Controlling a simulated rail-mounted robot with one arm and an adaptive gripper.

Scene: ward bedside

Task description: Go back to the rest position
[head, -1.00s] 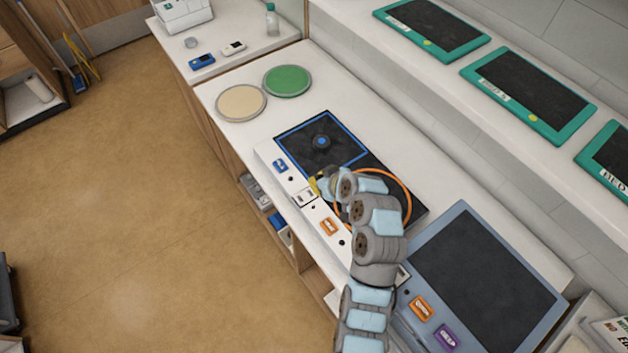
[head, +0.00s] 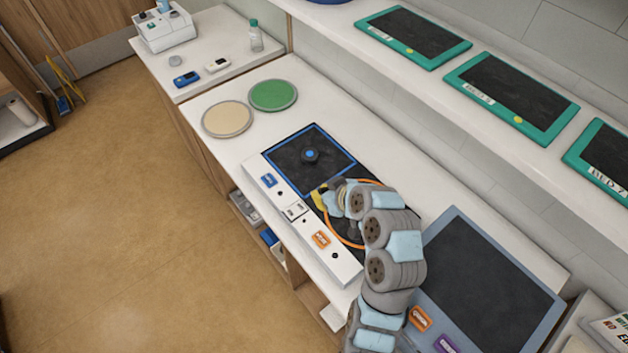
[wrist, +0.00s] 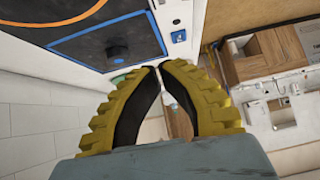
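My gripper (wrist: 162,72) shows in the wrist view as two yellow toothed fingers with black inner pads. The fingertips meet or nearly meet, and nothing shows held between them. In the head view my gripper (head: 320,198) is above the white panel on the counter, near the orange ring (head: 345,240). My arm hides part of that ring. A black round object with a blue top (head: 310,154) sits on the dark square with a blue border (head: 290,178); it also shows in the wrist view (wrist: 117,52).
A beige disc (head: 227,118) and a green disc (head: 273,95) lie on the counter behind the panel. A blue-grey tray (head: 455,230) is to the right of my arm. Teal-framed trays (head: 512,95) line the raised shelf. A blue device (head: 186,79) and a bottle (head: 255,36) stand at the back.

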